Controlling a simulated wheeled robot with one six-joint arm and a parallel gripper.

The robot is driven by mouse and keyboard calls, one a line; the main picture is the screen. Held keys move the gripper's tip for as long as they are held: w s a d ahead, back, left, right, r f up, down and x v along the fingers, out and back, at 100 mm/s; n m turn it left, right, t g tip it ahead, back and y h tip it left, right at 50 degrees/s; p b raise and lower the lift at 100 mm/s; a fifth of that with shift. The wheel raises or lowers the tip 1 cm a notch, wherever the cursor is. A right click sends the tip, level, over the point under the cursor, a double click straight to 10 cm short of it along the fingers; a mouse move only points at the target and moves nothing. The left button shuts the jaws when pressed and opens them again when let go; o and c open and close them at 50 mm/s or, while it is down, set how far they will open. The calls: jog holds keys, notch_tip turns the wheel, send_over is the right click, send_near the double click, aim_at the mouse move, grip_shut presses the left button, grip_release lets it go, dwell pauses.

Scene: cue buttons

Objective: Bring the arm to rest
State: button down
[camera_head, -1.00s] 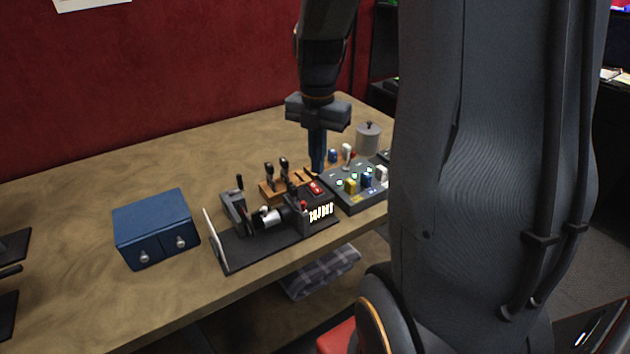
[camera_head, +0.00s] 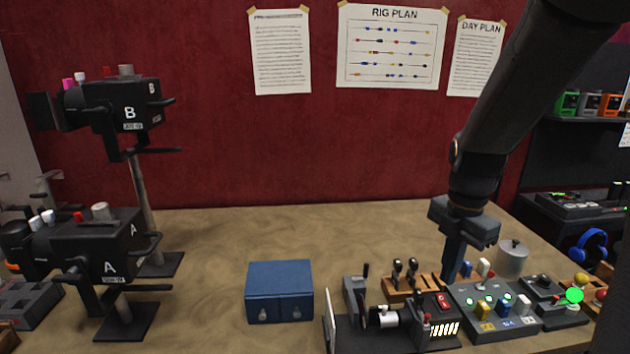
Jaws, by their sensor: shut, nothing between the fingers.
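My gripper (camera_head: 452,268) points down at the right of the table, just behind the cue-button panel (camera_head: 493,327). Its fingers are shut with nothing between them. My arm reaches down to it from the upper right, still stretched out over the table. Its fingertips are partly hidden behind the items in front, so I cannot tell whether they touch anything. The panel carries yellow, blue and white buttons with lit green lamps.
A blue drawer box (camera_head: 279,293) stands mid-table. Cameras A (camera_head: 95,255) and B (camera_head: 118,108) stand at left. A wooden lever rack (camera_head: 399,287) and grey pot (camera_head: 512,259) stand close to my gripper. Bare table lies behind the box.

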jog(key=s+a+f+m+t, duration=0.1)
jog(key=s+a+m, duration=0.2)
jog(key=a+m, duration=0.55)
jog(key=s+a+f+m+t, duration=0.1)
jog(key=s+a+f+m, duration=0.15)
jog(key=m, duration=1.05)
jog(key=shift+m+g, duration=0.4)
jog(key=shift+m, duration=0.05)
jog(key=shift+s+a+f+b, duration=0.1)
jog(key=shift+s+f+b, duration=0.2)
jog(key=shift+f+b, duration=0.45)
jog(key=shift+s+a+f+b, duration=0.15)
jog(key=shift+s+f+b, duration=0.1)
jog(key=shift+f+b, duration=0.5)
jog(key=shift+s+a+f+b, duration=0.1)
jog(key=shift+s+f+b, duration=0.2)
jog(key=shift+f+b, duration=0.45)
jog(key=shift+f, duration=0.1)
